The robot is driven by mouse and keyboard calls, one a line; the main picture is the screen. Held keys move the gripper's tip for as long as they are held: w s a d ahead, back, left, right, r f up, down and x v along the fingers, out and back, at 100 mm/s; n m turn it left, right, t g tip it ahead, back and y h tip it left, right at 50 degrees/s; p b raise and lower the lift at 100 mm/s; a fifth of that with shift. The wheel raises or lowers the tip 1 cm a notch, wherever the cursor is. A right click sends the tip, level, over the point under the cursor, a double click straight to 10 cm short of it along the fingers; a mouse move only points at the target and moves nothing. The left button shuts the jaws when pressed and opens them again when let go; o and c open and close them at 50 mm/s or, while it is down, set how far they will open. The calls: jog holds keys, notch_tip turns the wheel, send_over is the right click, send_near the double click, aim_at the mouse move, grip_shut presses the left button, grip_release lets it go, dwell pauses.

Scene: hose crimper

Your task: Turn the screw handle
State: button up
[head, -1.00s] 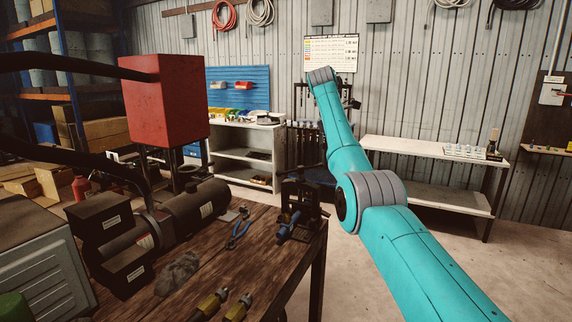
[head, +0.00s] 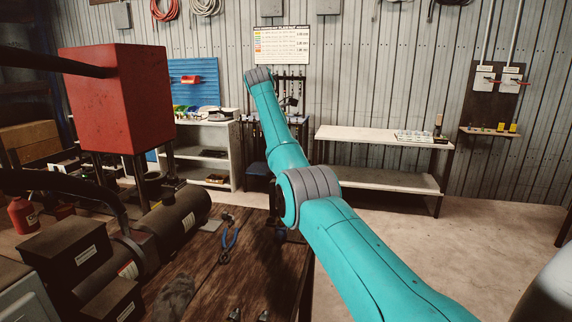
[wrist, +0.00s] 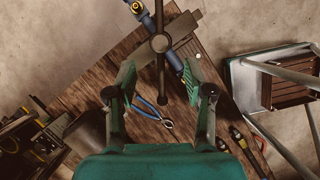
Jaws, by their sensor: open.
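In the wrist view, a dark screw handle (wrist: 160,43) shows from above as a round hub with a thin bar through it. It tops a grey crimper frame (wrist: 185,27) at the bench corner. A blue tool or hose piece (wrist: 174,60) passes beneath it. My gripper (wrist: 158,78) is open and empty, its teal fingers apart. In the picture, the hub lies just beyond the fingertips, between their lines, and the bar's lower end reaches between them. The height gap cannot be told. In the head view, my arm hides most of the crimper.
Blue-handled pliers (head: 229,243) lie on the wooden bench (head: 250,270). A red box-shaped machine (head: 118,95) and a dark cylinder (head: 180,220) stand at left. A stool (wrist: 275,80) is beside the bench in the wrist view. Open floor (head: 400,250) lies right of the bench.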

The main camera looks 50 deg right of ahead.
jog(key=x, duration=0.7)
jog(key=shift+d+f, duration=0.15)
jog(key=shift+f, duration=0.1)
grip_shut()
